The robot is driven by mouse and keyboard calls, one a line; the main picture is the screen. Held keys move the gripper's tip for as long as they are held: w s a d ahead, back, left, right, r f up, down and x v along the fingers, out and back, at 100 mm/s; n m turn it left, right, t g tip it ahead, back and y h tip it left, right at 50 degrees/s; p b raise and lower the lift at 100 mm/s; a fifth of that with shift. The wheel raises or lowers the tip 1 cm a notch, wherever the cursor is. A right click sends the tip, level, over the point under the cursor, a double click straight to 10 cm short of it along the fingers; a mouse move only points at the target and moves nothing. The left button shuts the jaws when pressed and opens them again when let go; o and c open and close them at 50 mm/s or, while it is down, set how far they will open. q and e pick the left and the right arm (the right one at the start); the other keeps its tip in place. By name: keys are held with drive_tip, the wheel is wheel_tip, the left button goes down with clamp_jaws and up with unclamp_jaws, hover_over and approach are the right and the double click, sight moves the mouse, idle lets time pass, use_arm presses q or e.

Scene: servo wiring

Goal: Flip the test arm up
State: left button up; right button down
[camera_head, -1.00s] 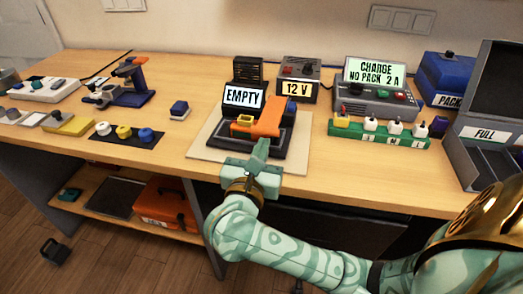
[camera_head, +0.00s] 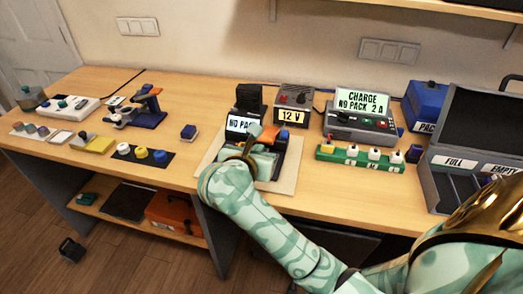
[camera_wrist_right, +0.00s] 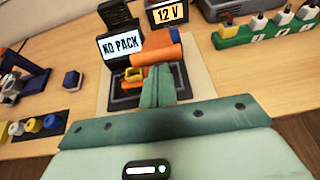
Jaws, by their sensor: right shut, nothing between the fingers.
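The tester, a dark unit with a small screen reading "NO PACK" (camera_head: 240,124), stands on a pale mat on the bench. Its orange test arm (camera_wrist_right: 160,50) shows beside the screen in the right wrist view and looks raised toward the back. In the head view only a bit of the orange arm (camera_head: 268,138) shows behind my right gripper (camera_head: 255,131). My right gripper is shut and empty, its fingertips (camera_wrist_right: 158,74) over the tester, just in front of the orange arm. Whether they touch it, I cannot tell. My left gripper is not in view.
A 12 V box (camera_head: 296,105) stands behind the tester. A charger (camera_head: 362,121) and a green rack (camera_head: 372,157) stand to the right. A small blue block (camera_head: 189,132) and a dark strip with knobs (camera_head: 142,157) lie to the left.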

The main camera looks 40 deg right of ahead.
sight(265, 134)
drive_tip(key=d+r+g+y+p, duration=0.1)
drive_tip(key=r+p, duration=0.1)
drive_tip(key=p, duration=0.1)
drive_tip(key=w+r+g+y+p, duration=0.1)
drive_tip(key=r+p, duration=0.1)
drive_tip(key=p, duration=0.1)
drive_tip(key=w+d+r+g+y+p, duration=0.1)
drive_tip(key=r+p, duration=0.2)
drive_tip(key=shift+w+d+y, duration=0.1)
drive_tip(key=shift+d+y, duration=0.2)
drive_tip(key=w+d+r+g+y+p, duration=0.1)
drive_tip(key=p, duration=0.1)
drive_tip(key=w+d+r+g+y+p, duration=0.1)
drive_tip(key=d+p, duration=0.1)
drive_tip(key=shift+w+d+y+p, duration=0.15)
drive_tip(key=shift+w+y+p, duration=0.15)
drive_tip(key=shift+y+p, duration=0.1)
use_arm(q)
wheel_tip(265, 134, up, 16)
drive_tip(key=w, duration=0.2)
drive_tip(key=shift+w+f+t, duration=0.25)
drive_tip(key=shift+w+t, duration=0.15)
use_arm(e)
drive_tip(key=shift+r, duration=0.1)
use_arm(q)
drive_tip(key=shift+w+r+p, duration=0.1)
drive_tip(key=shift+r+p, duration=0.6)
use_arm(e)
drive_tip(key=shift+r, duration=0.75)
